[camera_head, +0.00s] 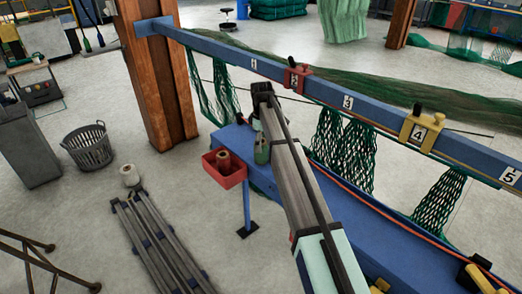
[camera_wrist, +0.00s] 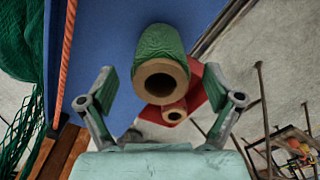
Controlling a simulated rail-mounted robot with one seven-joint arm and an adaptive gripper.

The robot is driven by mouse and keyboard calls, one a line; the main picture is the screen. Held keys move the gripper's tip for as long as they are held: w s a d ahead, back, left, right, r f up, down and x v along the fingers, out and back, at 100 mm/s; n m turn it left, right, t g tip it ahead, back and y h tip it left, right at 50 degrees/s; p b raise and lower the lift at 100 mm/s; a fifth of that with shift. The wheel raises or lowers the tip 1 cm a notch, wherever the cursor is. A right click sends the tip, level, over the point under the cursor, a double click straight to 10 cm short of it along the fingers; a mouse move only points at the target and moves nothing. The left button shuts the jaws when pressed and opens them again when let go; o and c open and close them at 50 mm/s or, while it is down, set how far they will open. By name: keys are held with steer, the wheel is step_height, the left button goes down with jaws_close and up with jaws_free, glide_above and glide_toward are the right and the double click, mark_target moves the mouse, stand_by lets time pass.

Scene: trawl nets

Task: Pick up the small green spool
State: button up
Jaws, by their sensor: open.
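The small green spool (camera_wrist: 160,42) shows in the wrist view on the blue bench (camera_wrist: 105,35), with the open tan end of its core facing the camera. My gripper (camera_wrist: 161,100) is open and empty, with one finger to the left and one to the right of the spool. The spool lies just beyond the fingertips, roughly centred between them; I cannot tell the exact gap. In the head view my arm reaches over the bench (camera_head: 350,205), and a green part shows at its far end; I cannot tell whether it is spool or gripper.
A red bin (camera_head: 226,180) holding a reddish-brown spool (camera_head: 223,160) hangs at the bench's left end. A blue rail (camera_head: 320,90) with numbered clamps and green nets runs behind. An orange rope (camera_wrist: 65,45) lies along the bench. A grey basket (camera_head: 88,150) stands on the floor.

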mark_target(262, 153)
steer(key=shift+f+p, duration=1.05)
steer(key=shift+f, duration=1.8)
steer(key=c, duration=1.1)
